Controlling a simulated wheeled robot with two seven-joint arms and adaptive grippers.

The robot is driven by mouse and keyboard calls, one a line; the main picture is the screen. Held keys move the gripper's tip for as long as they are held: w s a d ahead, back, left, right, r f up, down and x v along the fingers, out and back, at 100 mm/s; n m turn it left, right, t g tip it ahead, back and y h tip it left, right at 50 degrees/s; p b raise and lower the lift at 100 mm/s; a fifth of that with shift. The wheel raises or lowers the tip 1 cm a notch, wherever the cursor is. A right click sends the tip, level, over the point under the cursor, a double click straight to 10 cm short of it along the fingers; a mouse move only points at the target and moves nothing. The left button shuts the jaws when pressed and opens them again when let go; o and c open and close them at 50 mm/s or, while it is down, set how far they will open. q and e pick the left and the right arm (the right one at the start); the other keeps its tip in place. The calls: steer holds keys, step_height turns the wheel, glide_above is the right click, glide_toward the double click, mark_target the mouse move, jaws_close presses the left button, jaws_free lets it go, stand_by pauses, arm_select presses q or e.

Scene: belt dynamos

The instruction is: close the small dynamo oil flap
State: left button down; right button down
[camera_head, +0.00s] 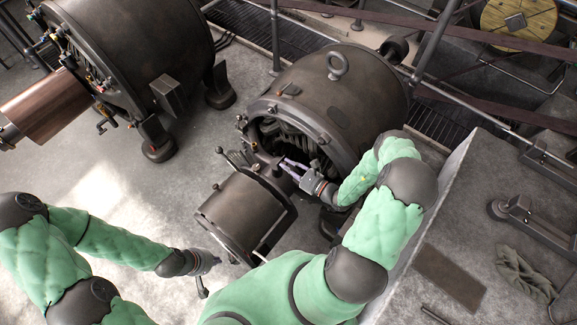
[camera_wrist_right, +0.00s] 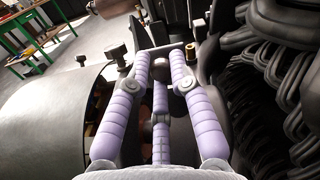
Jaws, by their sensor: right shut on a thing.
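The small dynamo (camera_head: 335,95) stands in the middle of the head view, dark brown with a lifting ring on top and an open front showing coils. Its coils (camera_wrist_right: 295,80) fill the right of the wrist view. A dark drum (camera_head: 245,215) sticks out at its front. My right gripper (camera_head: 287,165) reaches into the gap between drum and housing. In the right wrist view its purple fingers (camera_wrist_right: 160,62) close on a small dark part there. I cannot clearly make out the oil flap, which the fingers may partly hide.
A larger dynamo (camera_head: 135,45) with a copper-coloured drum (camera_head: 45,105) stands at upper left. A concrete block (camera_head: 480,210) with a cloth (camera_head: 525,275) is at right. Railings and belts run behind. Bare floor (camera_head: 110,185) lies at left.

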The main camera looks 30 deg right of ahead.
mark_target(281, 160)
steer(key=shift+r, duration=0.15)
